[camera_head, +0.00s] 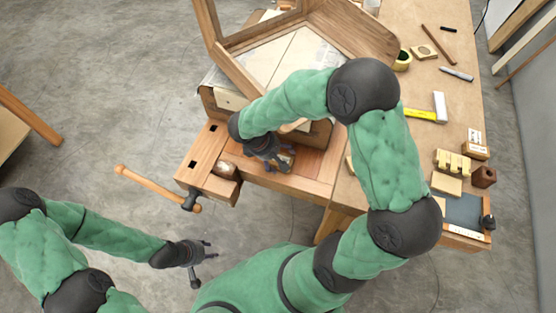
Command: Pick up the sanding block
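My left gripper (207,262) hangs over the bare floor at the lower left, fingers spread apart and empty. My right gripper (284,160) is low over the front of the wooden workbench (312,187). Its fingers are small and dark here, and I cannot tell whether they are open or hold anything. I cannot pick out the sanding block for sure. A small plain block (446,184) lies on the right part of the bench, apart from both grippers. Something pale beside the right fingers is too small to name.
A vise handle (150,185) sticks out left. My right arm hides mid-bench.

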